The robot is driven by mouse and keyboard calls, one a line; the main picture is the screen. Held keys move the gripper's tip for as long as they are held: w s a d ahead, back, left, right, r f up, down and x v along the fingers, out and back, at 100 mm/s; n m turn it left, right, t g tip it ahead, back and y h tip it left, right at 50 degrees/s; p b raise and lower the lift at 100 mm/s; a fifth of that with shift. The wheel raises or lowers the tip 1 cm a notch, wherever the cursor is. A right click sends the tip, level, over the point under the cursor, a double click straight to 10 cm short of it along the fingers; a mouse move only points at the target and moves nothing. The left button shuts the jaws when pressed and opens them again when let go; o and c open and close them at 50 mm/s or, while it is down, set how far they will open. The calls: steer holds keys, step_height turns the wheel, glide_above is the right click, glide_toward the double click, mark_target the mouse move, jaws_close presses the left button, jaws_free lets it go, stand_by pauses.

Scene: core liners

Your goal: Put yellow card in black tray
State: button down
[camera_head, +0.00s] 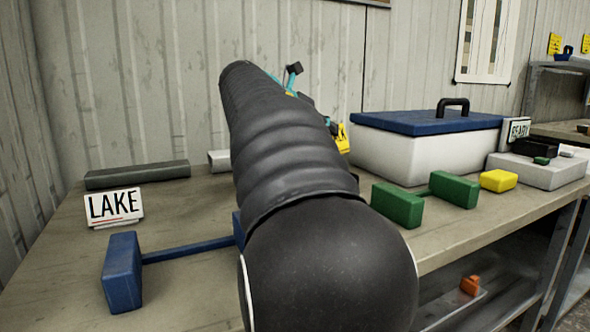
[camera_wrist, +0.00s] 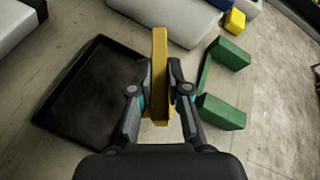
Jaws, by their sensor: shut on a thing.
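The yellow card (camera_wrist: 160,70) is upright and edge-on between the fingers of my gripper (camera_wrist: 159,95) in the wrist view. My gripper is shut on it. In the head view a yellow piece of the card (camera_head: 342,138) with black marks shows past my arm. The black tray (camera_wrist: 78,80) lies flat and empty on the table in the wrist view, just left of my gripper and the card. The card appears held above the table beside the tray's right side; its exact height cannot be told. My arm hides the tray in the head view.
A white box with a blue lid (camera_head: 430,122) stands at the back. Green blocks joined by a bar (camera_head: 425,198) and a yellow block (camera_head: 498,180) are right of my arm. A LAKE sign (camera_head: 114,206) and blue blocks joined by a bar (camera_head: 122,271) are left.

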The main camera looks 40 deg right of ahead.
steer(key=w+f, duration=0.1)
steer(key=w, duration=0.1)
steer(key=w+f, duration=0.2)
steer(key=w, duration=0.1)
steer(key=w+a+f, duration=0.1)
steer(key=w+f, duration=0.1)
steer(key=w, duration=0.1)
steer(key=shift+w+a+f+b, duration=0.1)
steer(key=shift+w+f+b, duration=0.05)
steer(key=shift+b, duration=0.15)
steer(key=shift+f+b, duration=0.6)
steer(key=shift+f, duration=1.35)
steer(key=shift+f, duration=0.15)
steer(key=c, duration=1.1)
jaws_free()
steer(key=shift+c, duration=0.2)
